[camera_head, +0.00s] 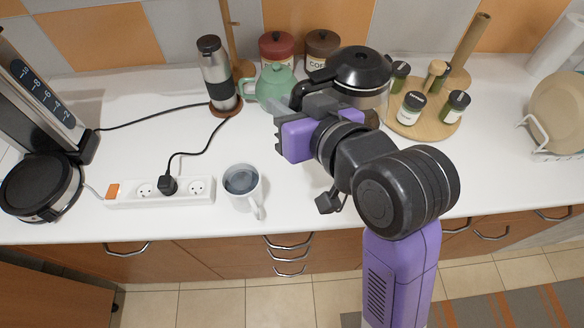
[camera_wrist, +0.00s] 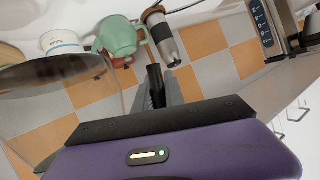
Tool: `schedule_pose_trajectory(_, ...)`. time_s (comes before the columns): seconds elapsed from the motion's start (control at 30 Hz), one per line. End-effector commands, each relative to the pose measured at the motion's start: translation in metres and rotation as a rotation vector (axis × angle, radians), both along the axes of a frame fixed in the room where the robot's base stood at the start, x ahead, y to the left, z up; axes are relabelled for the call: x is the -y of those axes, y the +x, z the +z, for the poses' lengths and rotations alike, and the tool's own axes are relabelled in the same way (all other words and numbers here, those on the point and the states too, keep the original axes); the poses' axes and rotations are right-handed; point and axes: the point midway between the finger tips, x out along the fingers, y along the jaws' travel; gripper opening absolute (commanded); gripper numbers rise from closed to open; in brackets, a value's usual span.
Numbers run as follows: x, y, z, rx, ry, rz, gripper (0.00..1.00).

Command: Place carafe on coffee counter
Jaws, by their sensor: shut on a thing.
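The carafe (camera_head: 372,98) is glass with a black lid and a black handle. In the head view it is upright behind my gripper (camera_head: 297,103), which is shut on its handle. My gripper hides part of the carafe, and I cannot tell whether its base touches the counter. In the wrist view the carafe's clear glass (camera_wrist: 60,85) fills the left side, beside my gripper (camera_wrist: 158,82). The white coffee counter (camera_head: 310,215) runs across the head view. The coffee maker (camera_head: 40,100) stands at the far left, with a round black plate (camera_head: 38,183) at its front.
A grey mug (camera_head: 241,183) and a power strip (camera_head: 160,191) with cables lie in front. A grinder (camera_head: 215,75), green teapot (camera_head: 272,86) and canisters (camera_head: 277,48) stand behind. A round wooden board (camera_head: 425,118) with several jars is right; a plate rack (camera_head: 550,140) is beyond.

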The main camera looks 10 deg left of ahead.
Motion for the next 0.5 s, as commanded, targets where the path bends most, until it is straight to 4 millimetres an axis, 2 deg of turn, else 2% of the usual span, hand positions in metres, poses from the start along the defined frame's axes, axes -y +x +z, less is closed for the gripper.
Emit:
schedule_pose_trajectory(0.03, 0.000, -0.001, -0.014, -0.004, -0.002, 0.000, 0.00)
schedule_pose_trajectory(0.2, 0.000, -0.001, -0.054, -0.004, -0.003, -0.001, 0.00)
schedule_pose_trajectory(0.5, 0.000, 0.000, -0.117, 0.000, -0.002, -0.001, 0.00)
